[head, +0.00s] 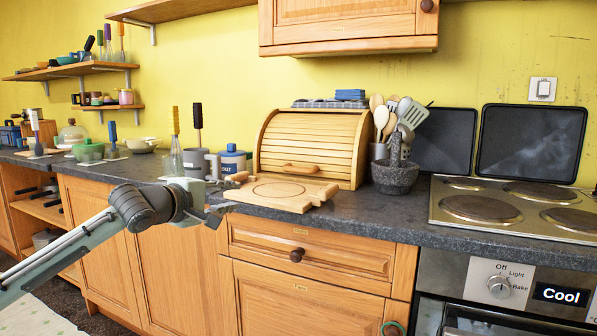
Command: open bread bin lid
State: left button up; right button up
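The wooden bread bin (335,140) stands on the dark counter against the yellow wall. Its slatted roll-top lid (295,148) is down, with a wooden handle (300,168) low on its front. My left gripper (224,207) is at the counter's front edge, left of and lower than the handle in the picture, and apart from it. Its fingers are small and seen edge-on, so I cannot tell whether they are open. I see nothing held in it. My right gripper is not in view.
A wooden board (290,194) lies before the bin, with a rolling pin (240,177) at its left. A stone mortar (395,176) and a utensil holder stand right of the bin. A blue-lidded jar (232,159) stands left. A hob (490,207) is farther right.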

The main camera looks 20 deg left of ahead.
aim_at(337, 132)
jog(key=i+l, duration=0.1)
jog(key=i, duration=1.15)
